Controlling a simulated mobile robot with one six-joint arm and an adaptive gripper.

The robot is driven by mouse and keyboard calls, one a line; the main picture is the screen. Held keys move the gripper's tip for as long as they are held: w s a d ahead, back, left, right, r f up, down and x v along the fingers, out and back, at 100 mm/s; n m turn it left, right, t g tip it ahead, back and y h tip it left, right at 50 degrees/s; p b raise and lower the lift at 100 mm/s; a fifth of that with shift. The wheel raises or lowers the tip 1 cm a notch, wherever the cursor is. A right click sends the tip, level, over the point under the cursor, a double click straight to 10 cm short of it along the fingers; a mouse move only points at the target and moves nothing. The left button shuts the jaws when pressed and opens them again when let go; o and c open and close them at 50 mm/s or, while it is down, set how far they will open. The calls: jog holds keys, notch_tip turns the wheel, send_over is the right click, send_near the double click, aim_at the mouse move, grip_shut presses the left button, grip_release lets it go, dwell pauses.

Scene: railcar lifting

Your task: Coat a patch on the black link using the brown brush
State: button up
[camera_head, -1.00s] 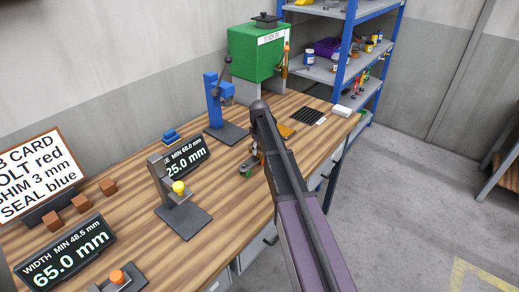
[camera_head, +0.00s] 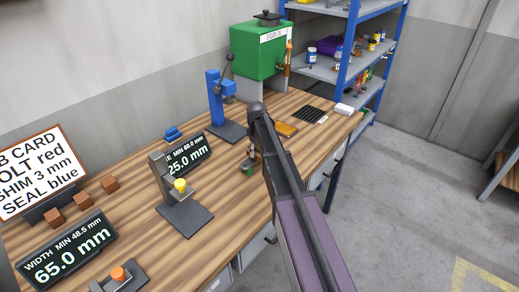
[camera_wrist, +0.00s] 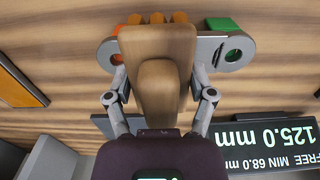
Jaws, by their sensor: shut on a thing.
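My gripper (camera_wrist: 160,82) is shut on the brown brush (camera_wrist: 160,45), a wooden block with a rounded grip, in the wrist view. Orange-tan tufts (camera_wrist: 157,18) show at its far edge. Behind the brush, a grey link-shaped plate (camera_wrist: 209,48) shows on both sides, with an orange spot at its left end and a green one (camera_wrist: 234,55) at its right. The brush hides its middle, and I cannot tell whether they touch. I make out no clearly black link. In the head view my arm mostly hides the gripper; a small green part (camera_head: 247,170) shows beside it.
A "125.0 mm" display (camera_wrist: 270,135) stands close on the right in the wrist view. In the head view, a grey gauge stand with a yellow knob (camera_head: 180,185), a blue press (camera_head: 217,95) and a green box (camera_head: 258,50) stand on the wooden bench.

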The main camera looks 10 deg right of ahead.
aim_at(249, 163)
jog(key=shift+s+a, duration=0.45)
jog(key=shift+a, duration=0.2)
jog(key=shift+s+a, duration=0.1)
jog(key=shift+s+a, duration=0.6)
jog(key=shift+a, duration=0.2)
jog(key=shift+s+a, duration=0.55)
jog(key=shift+a, duration=0.2)
jog(key=shift+f, duration=0.1)
jog(key=shift+d, duration=0.15)
jog(key=shift+w+d, duration=1.25)
jog(key=shift+d, duration=0.3)
jog(key=shift+w+d, duration=0.1)
jog(key=shift+w+d, duration=0.55)
jog(key=shift+d, duration=0.25)
jog(key=shift+w+d, duration=0.55)
jog(key=shift+d, duration=0.2)
